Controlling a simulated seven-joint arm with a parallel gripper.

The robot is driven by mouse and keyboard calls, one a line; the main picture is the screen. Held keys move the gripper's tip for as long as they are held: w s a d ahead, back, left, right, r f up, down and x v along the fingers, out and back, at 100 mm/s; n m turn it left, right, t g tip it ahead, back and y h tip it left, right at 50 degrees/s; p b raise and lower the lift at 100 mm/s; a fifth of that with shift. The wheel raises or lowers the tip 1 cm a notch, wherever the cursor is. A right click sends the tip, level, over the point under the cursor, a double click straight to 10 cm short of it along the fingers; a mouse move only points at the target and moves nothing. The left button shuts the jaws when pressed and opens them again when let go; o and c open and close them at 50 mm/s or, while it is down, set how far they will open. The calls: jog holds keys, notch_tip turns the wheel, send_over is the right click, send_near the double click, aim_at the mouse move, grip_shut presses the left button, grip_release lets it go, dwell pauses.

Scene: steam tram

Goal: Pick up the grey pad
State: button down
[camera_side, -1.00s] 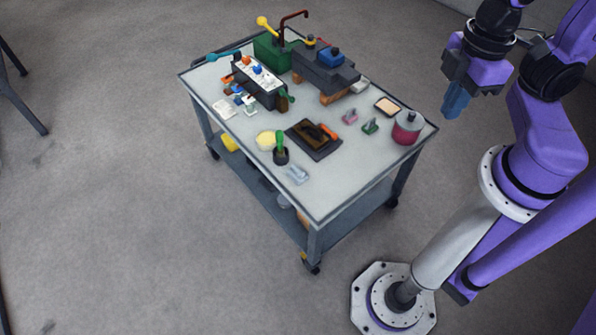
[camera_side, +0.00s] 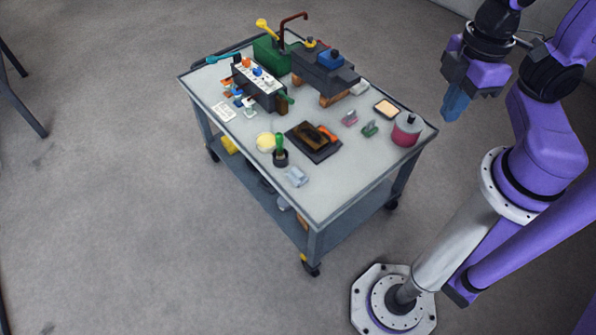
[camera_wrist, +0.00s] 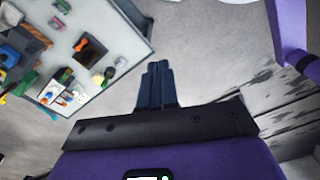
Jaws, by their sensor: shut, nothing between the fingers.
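A small light grey piece (camera_side: 297,177), which may be the grey pad, lies near the front edge of the cart top in the side view. It is right of a dark cup (camera_side: 280,158) with a green handle. My gripper (camera_side: 454,106) is shut and empty, up in the air to the right of the cart and well apart from everything on it. In the wrist view my shut fingers (camera_wrist: 158,72) point over bare floor, with the cart top at the upper left.
A dark tray (camera_side: 327,152) with a brown block lies mid-cart. A pink-red canister (camera_side: 405,132) stands at the right corner. A dark grey machine (camera_side: 322,75), a green box (camera_side: 271,55) and a control box (camera_side: 262,88) crowd the back. The front strip of the cart top is mostly clear.

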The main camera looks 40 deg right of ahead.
dwell(0.3)
jog(key=shift+c, duration=1.5)
grip_release()
